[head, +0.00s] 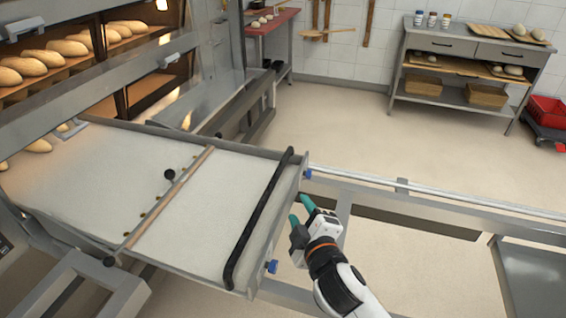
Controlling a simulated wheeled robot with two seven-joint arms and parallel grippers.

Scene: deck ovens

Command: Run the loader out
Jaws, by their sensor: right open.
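The loader (220,215) is a flat, pale belt bed in a grey metal frame, reaching into the deck oven at the left. A wooden crossbar (172,196) with a dark knob (170,174) lies across its middle. A black bar handle (258,218) runs along its outer end. My right gripper (300,209) is open and empty, just outside the loader's right edge, apart from the black handle. Its green fingertips point up and left toward the end plate. My left gripper is out of view.
Loaves (68,47) lie in the oven decks at the left. A metal rail (430,196) runs right from the loader's end. A steel work table (470,60) stands at the back right, with a red crate (546,110) beside it. The floor between is clear.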

